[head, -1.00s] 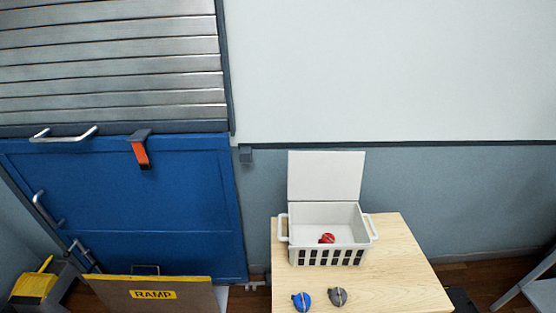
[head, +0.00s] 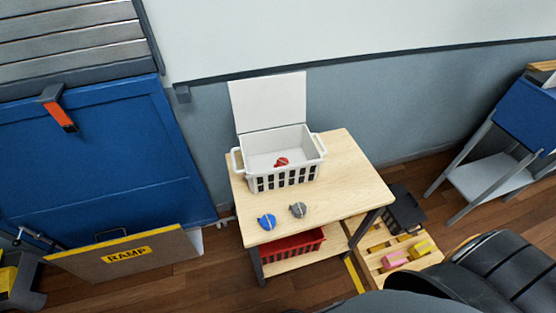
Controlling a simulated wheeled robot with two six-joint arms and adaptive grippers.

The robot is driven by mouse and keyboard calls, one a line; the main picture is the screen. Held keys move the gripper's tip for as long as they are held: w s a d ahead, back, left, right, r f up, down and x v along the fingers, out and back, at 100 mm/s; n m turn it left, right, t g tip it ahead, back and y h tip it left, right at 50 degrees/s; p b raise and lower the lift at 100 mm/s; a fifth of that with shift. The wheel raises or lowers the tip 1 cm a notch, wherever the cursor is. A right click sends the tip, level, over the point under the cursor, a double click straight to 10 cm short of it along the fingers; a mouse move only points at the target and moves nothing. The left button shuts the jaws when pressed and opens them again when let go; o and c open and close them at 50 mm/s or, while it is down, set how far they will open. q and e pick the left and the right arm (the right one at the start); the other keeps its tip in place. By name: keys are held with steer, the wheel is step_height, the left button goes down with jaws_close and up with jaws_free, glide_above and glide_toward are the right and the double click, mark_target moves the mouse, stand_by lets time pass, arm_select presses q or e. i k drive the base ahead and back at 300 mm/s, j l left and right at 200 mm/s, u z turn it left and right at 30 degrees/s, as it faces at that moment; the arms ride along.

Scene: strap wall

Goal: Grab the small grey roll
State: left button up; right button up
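The small grey roll (head: 298,210) lies on the front part of the wooden table top (head: 345,180) in the head view. A small blue roll (head: 266,222) lies just left of it, apart from it. A red roll (head: 282,162) is inside the white basket (head: 285,181), whose lid stands open at the back. Neither of my grippers shows in the head view. A dark rounded shape at the bottom right looks like part of my own body.
A red crate (head: 293,252) sits on the table's lower shelf. A pallet (head: 372,262) with pink and yellow items stands right of the table. A ramp board (head: 125,254) leans by the blue door (head: 95,165). A blue-topped stand (head: 525,115) is at the right.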

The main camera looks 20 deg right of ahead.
mark_target(299, 210)
steer(key=z, duration=0.85)
